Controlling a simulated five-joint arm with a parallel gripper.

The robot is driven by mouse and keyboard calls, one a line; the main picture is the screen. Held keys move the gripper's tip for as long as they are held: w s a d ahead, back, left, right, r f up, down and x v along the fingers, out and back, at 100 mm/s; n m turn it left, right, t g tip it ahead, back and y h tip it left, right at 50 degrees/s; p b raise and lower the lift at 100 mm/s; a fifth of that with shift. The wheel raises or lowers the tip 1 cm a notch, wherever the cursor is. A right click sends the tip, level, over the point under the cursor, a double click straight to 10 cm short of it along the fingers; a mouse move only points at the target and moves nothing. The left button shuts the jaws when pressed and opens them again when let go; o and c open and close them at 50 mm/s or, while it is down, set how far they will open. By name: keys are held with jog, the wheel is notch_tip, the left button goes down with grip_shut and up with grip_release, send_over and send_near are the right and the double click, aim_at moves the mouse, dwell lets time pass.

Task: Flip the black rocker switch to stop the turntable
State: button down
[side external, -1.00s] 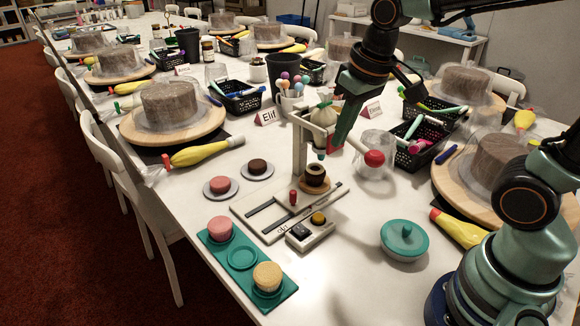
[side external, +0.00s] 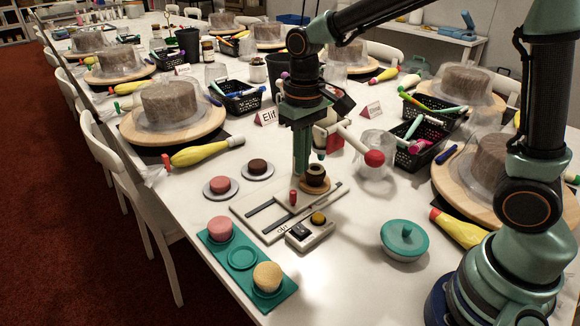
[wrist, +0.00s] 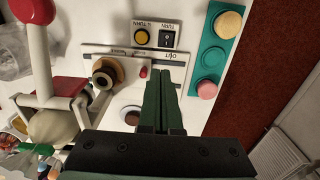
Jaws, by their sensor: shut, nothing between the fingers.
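The black rocker switch (side external: 299,231) sits on a small light control box (side external: 311,240), beside a round yellow button (side external: 318,218). In the wrist view the switch (wrist: 165,39) lies beyond my fingertips, with the yellow button (wrist: 142,37) to its left. Which way the rocker is tipped is too small to tell. My gripper (side external: 301,172) is shut and empty, pointing down above the table behind the slotted plate, apart from the switch. It shows in the wrist view (wrist: 167,73) too.
The slotted plate (side external: 262,224) has a red knob (side external: 293,197). A teal tray (side external: 218,258) with a pink and a yellow cake lies front left. A white lever with a red ball (side external: 374,158) stands right of my gripper. A teal lidded bowl (side external: 404,240) sits to the right.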

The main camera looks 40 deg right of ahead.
aim_at(301, 230)
notch_tip(301, 230, down, 14)
dwell(0.6)
